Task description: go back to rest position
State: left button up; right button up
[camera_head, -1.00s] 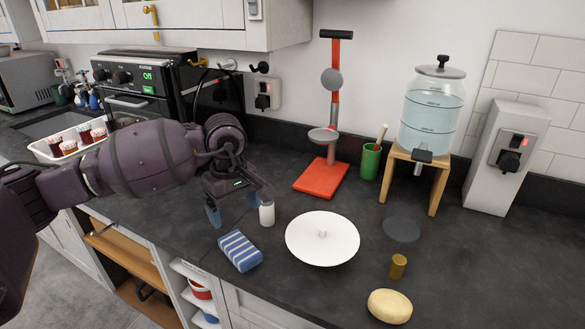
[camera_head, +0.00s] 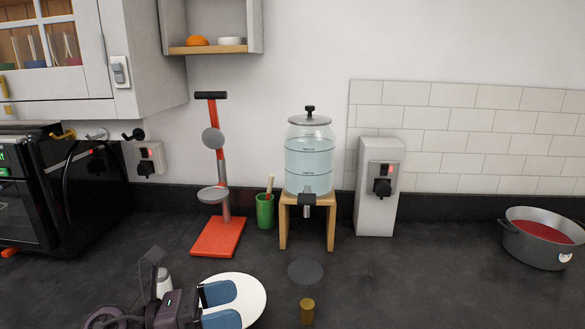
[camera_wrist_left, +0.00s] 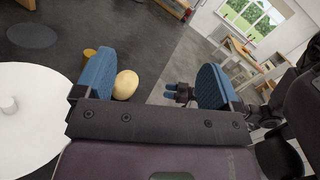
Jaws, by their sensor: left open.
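My left gripper (camera_head: 222,305) is at the bottom left of the head view, in front of the white round lid or plate (camera_head: 255,298) and partly hiding it. Its two blue finger pads are apart, with nothing between them. In the left wrist view the same gripper (camera_wrist_left: 157,78) is open and empty, with the white round plate (camera_wrist_left: 28,125) to its left. A small dark shape with blue tips (camera_wrist_left: 182,93), probably my right gripper, shows beyond the fingers. It is too small to tell its jaws. The head view does not show my right arm.
A brass cylinder (camera_head: 307,311), a dark disc (camera_head: 306,272), a red stand (camera_head: 218,238) and a water dispenser (camera_head: 309,160) on a wooden stand are on the counter. A pot (camera_head: 541,240) is far right.

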pick_arm(q)
jog(key=w+a+f+n+t+y, duration=0.1)
jog(key=a+n+t+y, duration=0.5)
jog(key=n, duration=0.7)
jog(key=w+a+f+n+t+y, duration=0.1)
jog(key=a+n+t+y, duration=0.3)
jog(key=n+t+y, duration=0.65)
jog(key=s+a+f+n+g+y, duration=0.25)
jog(key=a+f+n+g, duration=0.2)
jog(key=n, duration=0.25)
jog(key=s+a+f+n+g+y, duration=0.1)
jog(key=s+a+f+n+g, duration=0.2)
jog(key=f+n, duration=0.35)
jog(key=s+f+n+g+h, duration=0.1)
jog(key=s+f+n+g, duration=0.45)
jog(key=s, duration=0.35)
jog(key=s+f+n+g, duration=0.4)
jog(key=s+g, duration=0.2)
jog(key=s, duration=0.3)
jog(key=w+f+t, duration=0.7)
jog(key=f+t, duration=0.1)
jog(key=f, duration=0.2)
jog(key=shift+d+f+m+h, duration=0.15)
jog(key=shift+f+m+h, duration=0.05)
jog(key=shift+m+h, duration=0.2)
jog(key=shift+t, duration=0.25)
